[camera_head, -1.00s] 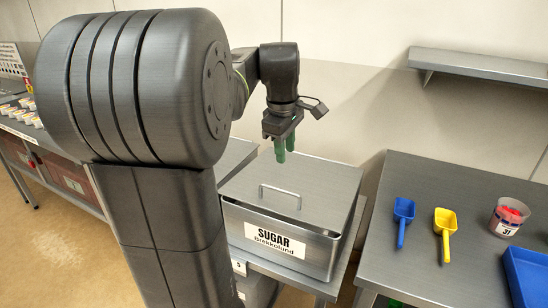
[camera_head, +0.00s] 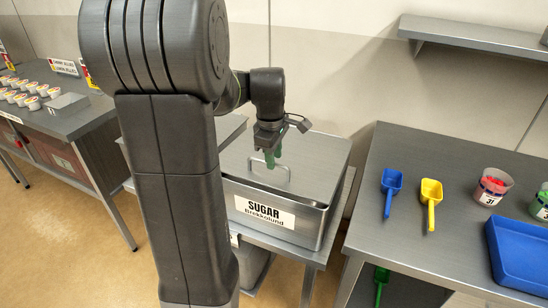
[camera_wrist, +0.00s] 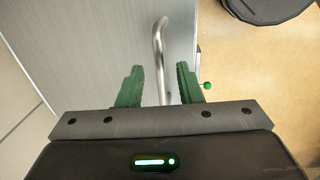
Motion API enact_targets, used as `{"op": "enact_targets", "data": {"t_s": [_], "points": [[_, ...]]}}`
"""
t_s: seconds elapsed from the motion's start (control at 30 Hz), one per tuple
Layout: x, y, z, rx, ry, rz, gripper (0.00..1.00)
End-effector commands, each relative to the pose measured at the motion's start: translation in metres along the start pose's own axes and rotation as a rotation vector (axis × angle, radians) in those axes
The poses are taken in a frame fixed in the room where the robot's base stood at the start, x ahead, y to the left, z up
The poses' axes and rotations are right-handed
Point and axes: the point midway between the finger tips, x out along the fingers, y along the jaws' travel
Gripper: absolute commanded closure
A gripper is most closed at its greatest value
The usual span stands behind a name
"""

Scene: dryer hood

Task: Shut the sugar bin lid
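The sugar bin (camera_head: 278,212) is a grey metal box with a white "SUGAR" label on its front. Its flat metal lid (camera_head: 315,165) lies over the top, with a dark gap along the front edge below it. A bent metal handle (camera_head: 283,173) stands on the lid. My gripper (camera_head: 271,160) is above the lid near the handle, its green fingers pointing down. In the wrist view my gripper (camera_wrist: 160,85) is open, and the handle (camera_wrist: 159,45) runs between the two green fingers. I cannot tell whether the fingers touch it.
A metal table at right (camera_head: 450,190) holds a blue scoop (camera_head: 391,185), a yellow scoop (camera_head: 431,195), a cup of red pieces (camera_head: 493,186) and a blue tray (camera_head: 520,252). A wall shelf (camera_head: 475,36) hangs above. A counter with several white cups (camera_head: 30,100) stands at left.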

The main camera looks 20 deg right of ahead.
Motion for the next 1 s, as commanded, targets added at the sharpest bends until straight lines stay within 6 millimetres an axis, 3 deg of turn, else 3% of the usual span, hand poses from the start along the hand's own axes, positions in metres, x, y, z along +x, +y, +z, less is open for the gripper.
{"op": "enact_targets", "data": {"t_s": [0.4,0.6,0.83,1.0], "points": [[0.009,0.000,0.000,0.000,0.000,0.001,0.67],[0.009,0.000,0.000,0.000,0.001,0.001,1.00],[0.012,-0.001,0.000,0.000,0.000,0.001,1.00],[0.031,-0.008,0.000,-0.001,0.000,-0.001,1.00]]}}
